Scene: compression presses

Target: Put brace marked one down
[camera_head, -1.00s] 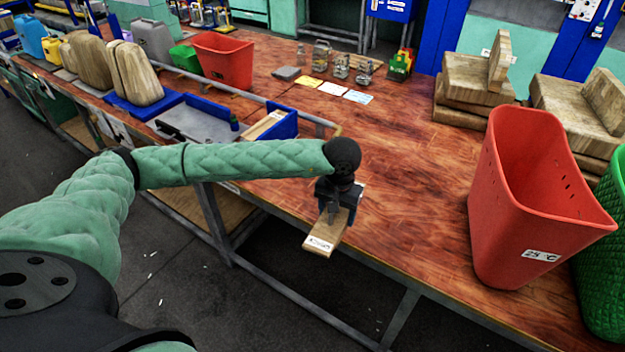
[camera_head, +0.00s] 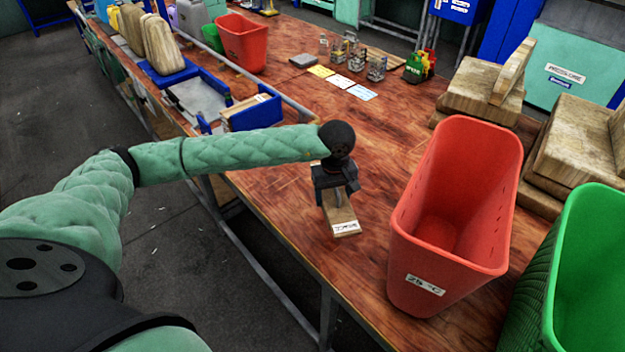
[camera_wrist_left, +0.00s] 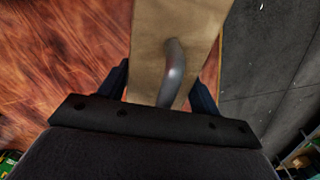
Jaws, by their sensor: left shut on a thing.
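A wooden brace (camera_head: 341,213) with a white label at its near end is held by my left gripper (camera_head: 337,195). The label's text is too small to read. The brace is over the front part of the wooden tabletop (camera_head: 290,200), near its left edge. I cannot tell whether it touches the top. In the left wrist view, the brace (camera_wrist_left: 150,40) has a curved metal handle, and my left gripper (camera_wrist_left: 160,95) has a finger on either side of it. My right gripper is in neither view.
A red bin (camera_head: 445,280) labelled 25 °C stands right of the brace, with a green bin (camera_head: 575,290) beyond it. Blue trays (camera_head: 250,115) lie at the back left. Wooden blocks (camera_head: 480,90) are stacked at the back right. The tabletop around the brace is clear.

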